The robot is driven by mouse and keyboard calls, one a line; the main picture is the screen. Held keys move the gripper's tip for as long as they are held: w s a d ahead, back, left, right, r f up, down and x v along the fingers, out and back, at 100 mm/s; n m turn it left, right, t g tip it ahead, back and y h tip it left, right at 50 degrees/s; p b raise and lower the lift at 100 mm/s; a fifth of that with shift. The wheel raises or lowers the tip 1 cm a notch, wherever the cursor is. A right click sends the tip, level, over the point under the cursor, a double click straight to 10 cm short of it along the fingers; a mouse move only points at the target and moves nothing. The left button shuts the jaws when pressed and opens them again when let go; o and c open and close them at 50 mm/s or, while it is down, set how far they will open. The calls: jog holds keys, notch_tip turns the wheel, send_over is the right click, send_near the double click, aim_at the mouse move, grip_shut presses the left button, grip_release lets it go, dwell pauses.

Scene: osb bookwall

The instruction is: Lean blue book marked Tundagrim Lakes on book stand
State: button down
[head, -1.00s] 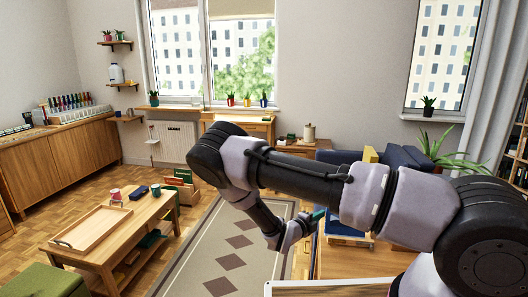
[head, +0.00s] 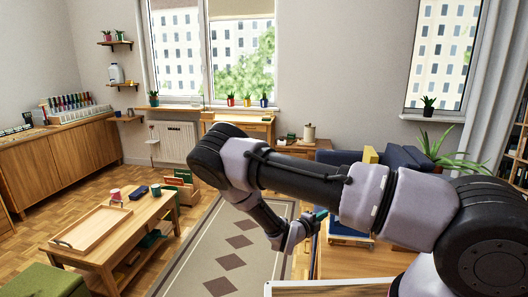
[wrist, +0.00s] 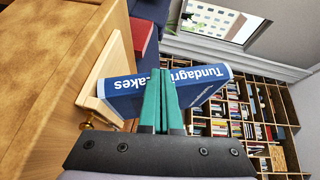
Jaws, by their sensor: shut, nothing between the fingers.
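The blue book (wrist: 198,88) marked Tundagrim Lakes shows its spine in the wrist view, its lettering upside down in the picture. Its left part is at the pale wooden book stand (wrist: 97,88), which has a small brass knob; I cannot tell exactly how it rests. My gripper (wrist: 160,75) is shut and empty, its teal fingers in front of the spine, hiding the middle of the title. I cannot tell whether they touch it. In the head view my gripper (head: 319,215) is beside the stand (head: 350,239), with my arm covering much of the book.
A dark blue sofa (head: 405,160) is behind. A coffee table with a tray (head: 92,228) stands at left. The patterned rug (head: 205,262) between is clear.

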jog(key=a, duration=0.2)
jog(key=w+a, duration=0.1)
jog(key=a, duration=0.2)
jog(key=shift+a, duration=0.25)
jog(key=s+d+r+m+g+y, duration=0.2)
jog(key=s+d+r+m+g, duration=0.15)
jog(key=r+m, duration=0.5)
jog(key=s+d+r+m+g+y, duration=0.1)
jog(key=s+d+r+m+g, duration=0.2)
jog(key=r+m, duration=0.6)
jog(key=s+d+r+m+g+y, duration=0.25)
jog(key=r+m+g, duration=0.35)
jog(key=m, duration=0.5)
jog(key=s+r+m+t+y, duration=0.8)
jog(key=s+r+m, duration=1.2)
jog(key=r+m, duration=0.2)
notch_tip(320, 180, up, 2)
jog(key=shift+a+r, duration=0.1)
jog(key=shift+a, duration=0.3)
